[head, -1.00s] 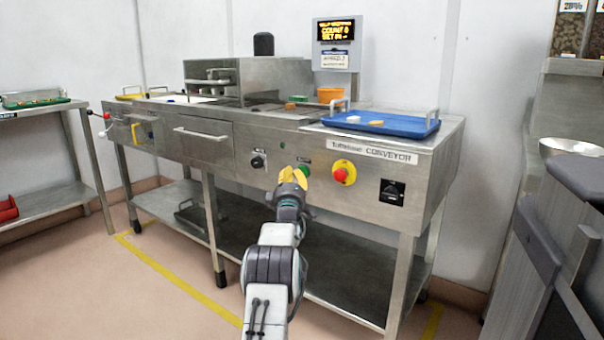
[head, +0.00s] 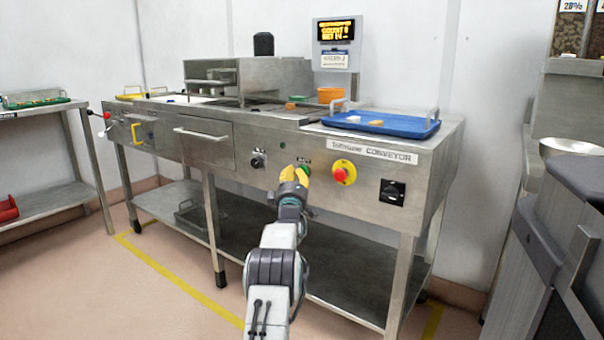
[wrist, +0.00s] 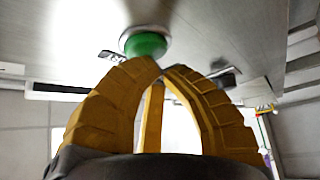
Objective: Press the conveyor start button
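The green start button (head: 306,170) is on the steel front panel of the conveyor, half hidden behind my gripper in the head view. It shows as a green dome in a metal ring in the wrist view (wrist: 146,44). My gripper (head: 295,169) has yellow fingers and is right in front of the panel beside the button. In the wrist view its fingertips (wrist: 160,66) come together just below the green dome, with nothing between them. I cannot tell whether they touch the button.
A red emergency stop (head: 343,172) on a yellow disc is just right of the button. A black knob (head: 258,160) is to the left and a black rotary switch (head: 392,192) farther right. A blue tray (head: 405,127) lies on top. A display (head: 336,31) stands behind.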

